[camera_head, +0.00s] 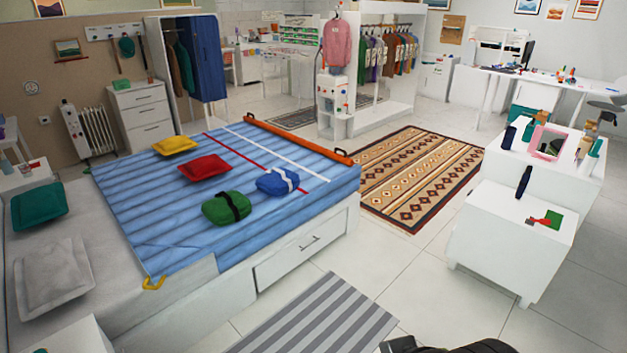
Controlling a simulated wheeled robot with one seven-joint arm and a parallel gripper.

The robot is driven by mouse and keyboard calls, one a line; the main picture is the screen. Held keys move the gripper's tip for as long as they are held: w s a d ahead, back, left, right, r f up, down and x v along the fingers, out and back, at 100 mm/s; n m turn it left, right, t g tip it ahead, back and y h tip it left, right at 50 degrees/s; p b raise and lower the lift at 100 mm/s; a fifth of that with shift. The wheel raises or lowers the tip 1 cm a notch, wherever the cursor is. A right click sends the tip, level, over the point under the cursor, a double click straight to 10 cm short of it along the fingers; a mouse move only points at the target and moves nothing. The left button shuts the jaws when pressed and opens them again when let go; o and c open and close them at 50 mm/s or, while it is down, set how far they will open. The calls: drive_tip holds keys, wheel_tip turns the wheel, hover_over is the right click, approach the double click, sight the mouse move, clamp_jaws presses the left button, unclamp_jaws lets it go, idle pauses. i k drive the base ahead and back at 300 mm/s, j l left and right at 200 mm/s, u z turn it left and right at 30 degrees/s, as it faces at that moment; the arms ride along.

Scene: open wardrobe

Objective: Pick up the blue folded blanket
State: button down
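A small blue folded bundle (277,182) with a white band lies on the striped blue bed cover, near the bed's front right side. It looks like the blue folded blanket. A green bundle (226,208) with a black strap lies just left of it, a small gap apart. A red cushion (204,167) and a yellow cushion (174,145) lie farther back on the cover. No gripper fingers show. Only a dark part of my own body shows at the bottom edge, far from the blue bundle.
The bed cover (150,215) has an orange roll (296,138) along its far right edge. The bed's drawer side (300,250) faces a grey striped mat (318,318). White cabinets (510,240) stand at right. Tiled floor is open between them and the bed. A patterned rug (420,178) lies beyond.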

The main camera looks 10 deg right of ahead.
sight(278, 182)
drive_tip(key=i+l+u, duration=0.65)
drive_tip(key=i, duration=0.25)
drive_tip(key=i+l+u, duration=0.35)
drive_tip(key=l, duration=0.15)
drive_tip(key=i+l+u, duration=0.35)
drive_tip(key=l, duration=0.2)
drive_tip(key=i+l+u, duration=0.3)
drive_tip(key=l, duration=0.35)
drive_tip(key=l+u, duration=0.35)
drive_tip(key=l, duration=0.3)
drive_tip(key=i+l+u, duration=0.1)
drive_tip(key=l+u, duration=0.2)
drive_tip(key=l, duration=0.45)
drive_tip(key=l+u, duration=0.35)
drive_tip(key=l, duration=0.35)
